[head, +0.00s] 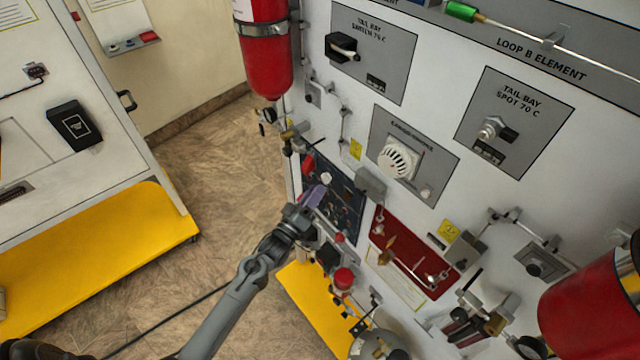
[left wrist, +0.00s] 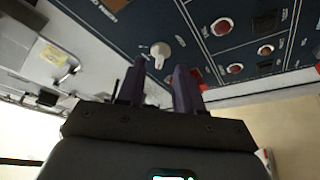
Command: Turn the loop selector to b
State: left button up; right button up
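A white knob with a short handle sits on the dark blue panel (head: 345,208); its labels are too small to read, so I cannot tell which position it points to. The knob (head: 326,178) is just beyond my left gripper (head: 314,194) in the head view. In the left wrist view the knob (left wrist: 160,52) lies ahead of the gap between the two purple fingers of my left gripper (left wrist: 158,75). The fingers are apart with nothing between them, and the knob appears clear of them. My right gripper is not in view.
Red round buttons (left wrist: 222,27) and dark switches sit beside the knob. A red cylinder (head: 266,50) hangs above, and a red panel (head: 415,258) with brass fittings is to the right. Valves and pipes crowd below. Open floor (head: 210,150) lies left.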

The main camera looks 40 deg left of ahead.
aim_at(326, 178)
pick_arm(q)
jog(key=shift+x, duration=1.6)
jog(key=shift+c, duration=0.2)
jog(key=shift+f, duration=0.1)
grip_shut()
